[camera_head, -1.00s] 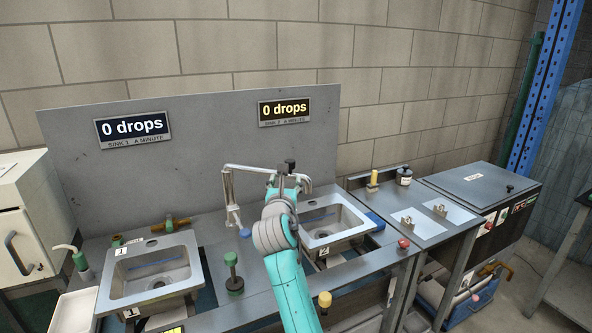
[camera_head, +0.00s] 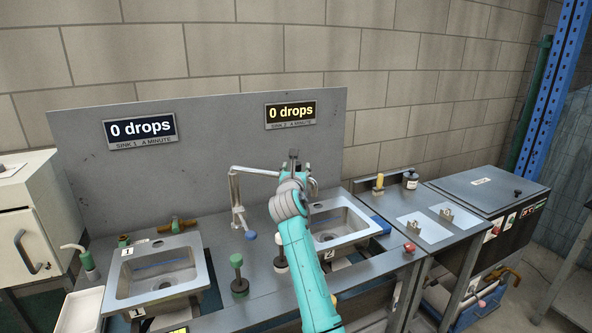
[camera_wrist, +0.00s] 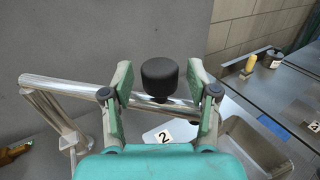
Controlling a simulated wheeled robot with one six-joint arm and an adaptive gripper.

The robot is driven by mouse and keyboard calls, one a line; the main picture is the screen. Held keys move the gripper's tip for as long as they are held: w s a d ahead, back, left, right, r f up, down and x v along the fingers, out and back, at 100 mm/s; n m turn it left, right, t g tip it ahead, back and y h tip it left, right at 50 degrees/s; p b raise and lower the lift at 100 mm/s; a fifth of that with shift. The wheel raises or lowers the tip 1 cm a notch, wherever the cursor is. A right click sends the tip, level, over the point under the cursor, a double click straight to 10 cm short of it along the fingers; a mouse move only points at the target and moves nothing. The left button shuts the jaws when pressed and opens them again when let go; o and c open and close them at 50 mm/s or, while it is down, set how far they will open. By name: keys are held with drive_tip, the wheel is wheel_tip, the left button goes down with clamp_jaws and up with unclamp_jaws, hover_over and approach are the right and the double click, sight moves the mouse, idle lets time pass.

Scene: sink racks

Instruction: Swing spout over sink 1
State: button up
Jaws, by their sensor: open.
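The metal spout (camera_head: 256,170) rises from a post between the two sinks and its arm reaches right, toward the sink 2 side. In the wrist view the spout tube (camera_wrist: 70,92) crosses from the left, and a black knob (camera_wrist: 159,77) stands on it. My gripper (camera_wrist: 159,82) is open, with one finger on each side of the knob; I cannot tell whether either touches it. In the head view my gripper (camera_head: 295,168) is at the spout's right end and hides it. Sink 1 (camera_head: 160,272) is at left, with no spout over it. Sink 2 (camera_head: 338,226) is at right.
A green-topped knob (camera_head: 238,272) stands on the counter between the sinks. The sink 1 sign (camera_head: 140,130) and sink 2 sign (camera_head: 290,112) both read 0 drops. A grey back panel (camera_head: 220,140) rises behind.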

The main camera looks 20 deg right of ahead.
clamp_jaws()
idle(0.3)
